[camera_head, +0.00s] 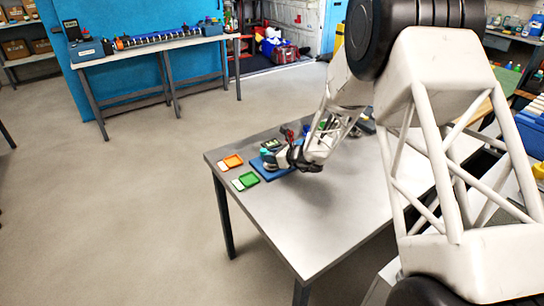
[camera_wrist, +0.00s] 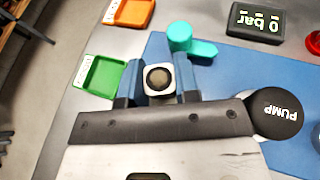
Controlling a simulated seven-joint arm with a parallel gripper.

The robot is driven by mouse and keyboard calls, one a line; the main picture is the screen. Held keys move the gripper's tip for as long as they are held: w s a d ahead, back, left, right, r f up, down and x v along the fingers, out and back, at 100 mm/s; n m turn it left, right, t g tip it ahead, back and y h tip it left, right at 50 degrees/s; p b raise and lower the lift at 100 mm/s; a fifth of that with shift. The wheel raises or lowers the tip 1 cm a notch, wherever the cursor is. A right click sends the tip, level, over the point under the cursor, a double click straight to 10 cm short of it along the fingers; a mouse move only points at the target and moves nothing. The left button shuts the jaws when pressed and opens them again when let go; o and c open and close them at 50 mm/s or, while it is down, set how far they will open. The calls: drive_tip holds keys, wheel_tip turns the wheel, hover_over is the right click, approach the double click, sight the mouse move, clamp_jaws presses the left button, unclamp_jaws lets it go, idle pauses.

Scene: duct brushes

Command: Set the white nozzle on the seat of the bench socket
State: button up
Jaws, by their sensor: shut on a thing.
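My gripper (camera_wrist: 157,92) is shut on the white nozzle (camera_wrist: 149,92), which shows as a squarish white piece with a dark round opening between the two blue-grey fingers. A teal piece with a rounded head and side arm (camera_wrist: 190,42) stands just beyond the nozzle. I cannot tell whether it belongs to the bench socket. No seat shows clearly, and the nozzle's underside is hidden.
A green tray (camera_wrist: 103,77) and an orange tray (camera_wrist: 130,10) lie to the left. A black PUMP knob (camera_wrist: 275,113) is close on the right. A dark gauge reading 0 bar (camera_wrist: 266,22) and a red part (camera_wrist: 314,42) stand farther right. The bench's front (camera_head: 330,230) is clear.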

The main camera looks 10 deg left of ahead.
drive_tip(key=shift+f, duration=0.55)
idle(0.4)
drive_tip(key=o, duration=1)
drive_tip(key=shift+v, duration=3.9)
